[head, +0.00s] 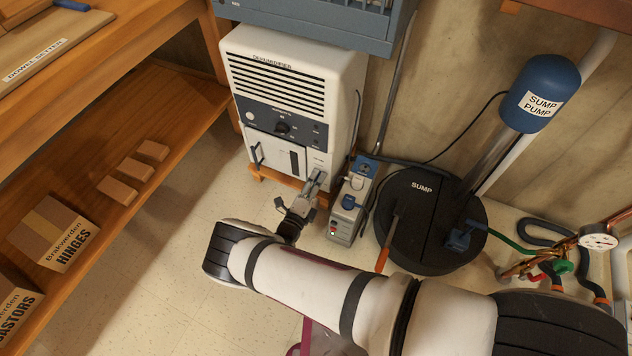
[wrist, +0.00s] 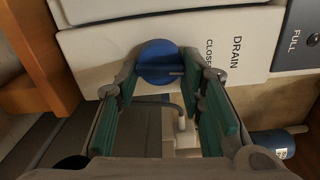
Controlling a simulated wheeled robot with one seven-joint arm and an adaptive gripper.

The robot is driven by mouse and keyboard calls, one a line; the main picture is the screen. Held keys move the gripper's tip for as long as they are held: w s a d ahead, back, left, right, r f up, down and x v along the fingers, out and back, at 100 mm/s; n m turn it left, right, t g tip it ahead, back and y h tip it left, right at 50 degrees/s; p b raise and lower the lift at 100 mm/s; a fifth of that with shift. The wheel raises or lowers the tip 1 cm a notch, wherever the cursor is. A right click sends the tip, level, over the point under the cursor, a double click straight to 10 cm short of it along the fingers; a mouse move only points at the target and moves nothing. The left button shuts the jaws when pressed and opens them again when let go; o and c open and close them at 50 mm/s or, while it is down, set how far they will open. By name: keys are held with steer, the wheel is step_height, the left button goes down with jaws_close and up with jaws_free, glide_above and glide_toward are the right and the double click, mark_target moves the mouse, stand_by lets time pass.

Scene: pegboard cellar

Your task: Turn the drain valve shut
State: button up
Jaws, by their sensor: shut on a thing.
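The drain valve is a round blue knob (wrist: 158,62) on the dehumidifier's (head: 290,75) pale lower front, beside a panel lettered DRAIN and CLOSED (wrist: 222,45). A light mark on the knob lies across toward the lettered side. My gripper (wrist: 160,78) has its green-padded fingers on either side of the knob and is shut on it. In the head view my gripper (head: 312,186) reaches the lower right corner of the white dehumidifier. The knob is too small or covered to make out there.
A grey pump box (head: 345,215) stands close right of my gripper. Beyond it are the black sump lid (head: 408,240) with an orange-handled tool (head: 384,256) and the blue sump pump (head: 545,80). A wooden shelf (head: 130,110) is at left. The floor between is clear.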

steer(key=shift+n, duration=0.6)
steer(key=o, duration=1.1)
steer(key=v, duration=1.2)
